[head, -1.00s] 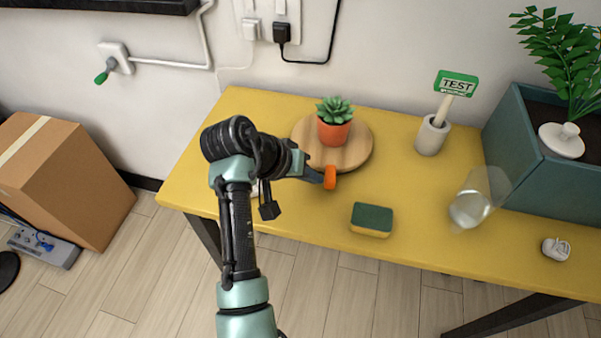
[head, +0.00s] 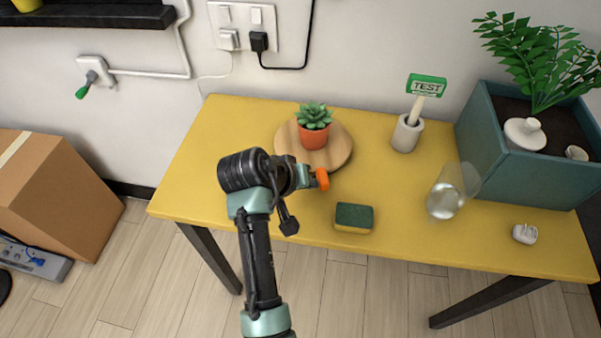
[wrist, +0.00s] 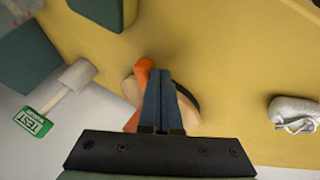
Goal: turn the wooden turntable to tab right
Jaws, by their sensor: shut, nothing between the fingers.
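The round wooden turntable (head: 342,151) lies on the yellow table and carries a small succulent in an orange pot (head: 314,138). Its orange tab (head: 322,179) points to the front, slightly right of the turntable's middle. My gripper (head: 306,178) is shut and empty at the tab's left side, seemingly touching it. In the wrist view the shut fingers (wrist: 159,76) cover much of the turntable (wrist: 129,90), and the tab (wrist: 143,72) shows just beside their tips.
A sponge (head: 354,218) lies in front of the turntable. The TEST stamp in its holder (head: 407,134), a clear glass (head: 445,200) and a teal planter (head: 520,165) stand to the right. A crumpled white thing (wrist: 297,115) shows in the wrist view. Table between sponge and stamp is clear.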

